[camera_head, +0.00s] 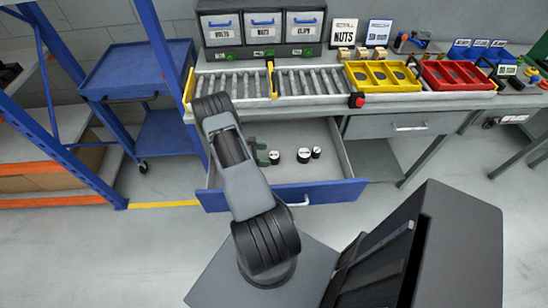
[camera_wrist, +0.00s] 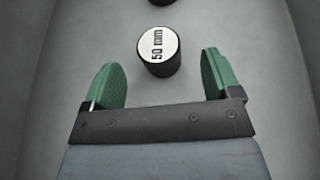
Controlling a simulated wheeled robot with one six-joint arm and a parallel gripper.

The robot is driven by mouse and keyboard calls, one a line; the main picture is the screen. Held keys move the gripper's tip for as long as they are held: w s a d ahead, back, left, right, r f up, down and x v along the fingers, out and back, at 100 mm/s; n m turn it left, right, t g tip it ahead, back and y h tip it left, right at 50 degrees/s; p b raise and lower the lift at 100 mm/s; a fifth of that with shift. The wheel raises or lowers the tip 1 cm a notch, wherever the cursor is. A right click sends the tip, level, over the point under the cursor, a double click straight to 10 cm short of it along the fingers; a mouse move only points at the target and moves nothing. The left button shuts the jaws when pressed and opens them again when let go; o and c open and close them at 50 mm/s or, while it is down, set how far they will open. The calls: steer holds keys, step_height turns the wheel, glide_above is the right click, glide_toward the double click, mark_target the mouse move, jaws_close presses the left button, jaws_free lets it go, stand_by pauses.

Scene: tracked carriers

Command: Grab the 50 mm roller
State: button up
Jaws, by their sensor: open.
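The 50 mm roller (camera_wrist: 158,52) is a short black cylinder with a white top marked "50 mm". It stands upright on the grey floor of the open blue-fronted drawer (camera_head: 286,195). My gripper (camera_wrist: 160,80) is open and empty, with green fingers low in the drawer. The roller is just ahead of the fingertips, roughly centred between them, and no contact shows. In the head view my gripper (camera_head: 264,151) is left of the rollers, partly hidden by my arm.
Another roller (camera_head: 316,152) stands just beyond it; only its edge shows in the wrist view (camera_wrist: 160,2). The drawer's right wall (camera_head: 340,150) is close by. Above is the bench with a roller conveyor (camera_head: 300,82), a yellow tray (camera_head: 383,87) and a red tray (camera_head: 458,87).

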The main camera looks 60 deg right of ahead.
mark_target(273, 155)
steer(key=shift+p+x, duration=0.35)
steer(key=shift+x, duration=1.45)
steer(key=c, duration=1.1)
steer(key=shift+r, duration=0.15)
